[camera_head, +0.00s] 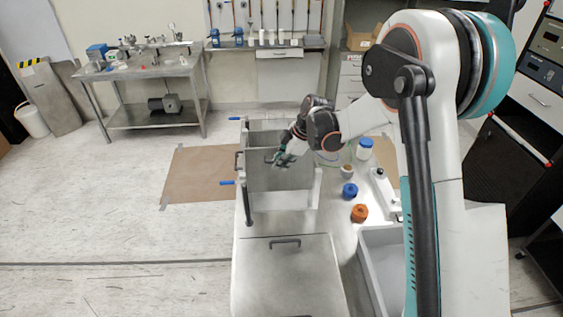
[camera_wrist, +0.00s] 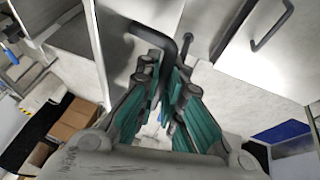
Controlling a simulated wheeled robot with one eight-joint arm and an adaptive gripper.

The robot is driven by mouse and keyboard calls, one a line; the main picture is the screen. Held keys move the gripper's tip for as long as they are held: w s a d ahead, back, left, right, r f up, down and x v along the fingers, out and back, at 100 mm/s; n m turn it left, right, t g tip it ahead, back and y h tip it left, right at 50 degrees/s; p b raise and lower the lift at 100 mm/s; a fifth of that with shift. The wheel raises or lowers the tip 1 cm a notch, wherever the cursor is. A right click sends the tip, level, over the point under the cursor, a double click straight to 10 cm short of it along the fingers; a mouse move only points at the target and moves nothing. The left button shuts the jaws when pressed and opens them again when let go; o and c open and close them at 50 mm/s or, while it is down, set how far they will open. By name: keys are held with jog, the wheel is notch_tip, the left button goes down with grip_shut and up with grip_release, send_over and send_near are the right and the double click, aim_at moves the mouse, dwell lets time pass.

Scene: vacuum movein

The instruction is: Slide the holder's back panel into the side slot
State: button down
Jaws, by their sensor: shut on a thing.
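The holder is a grey metal box-like frame with pale upright walls (camera_head: 312,187) on the bench in the head view. My gripper (camera_head: 285,157) is at its upper middle. A flat grey panel (camera_head: 279,178) stands upright inside the frame, just below my gripper. In the wrist view my teal fingers (camera_wrist: 172,80) are closed around a black bent handle (camera_wrist: 150,34) on a grey panel (camera_wrist: 118,62). The side slot and the panel's lower edge are hidden, so I cannot tell whether the panel sits in the slot.
A flat metal plate with a black handle (camera_head: 285,241) lies in front of the frame. Blue clamp handles (camera_head: 227,183) stick out at left.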

aim_at(283, 177)
jog(key=shift+w+d+r, duration=0.1)
jog(key=shift+w+r, duration=0.05)
jog(key=shift+w, duration=0.45)
jog(key=shift+w+d+r, duration=0.1)
jog(key=shift+w, duration=0.45)
dwell(0.3)
jog(key=shift+w+f+b, duration=0.1)
jog(key=shift+f+b, duration=0.2)
jog(key=shift+b, duration=0.2)
jog(key=shift+f, duration=0.1)
dwell(0.6)
jog(key=shift+f+b, duration=0.35)
jog(key=shift+w+f+b, duration=0.1)
jog(key=shift+f+b, duration=1.3)
jog(key=shift+f, duration=0.3)
jog(key=shift+s+f+b, duration=0.2)
jog(key=shift+f+b, duration=0.55)
jog(key=shift+f, duration=0.3)
jog(key=shift+w, duration=0.25)
jog(key=shift+s+d+f+b, duration=0.1)
jog(key=shift+f+b, duration=0.35)
jog(key=shift+b, duration=0.2)
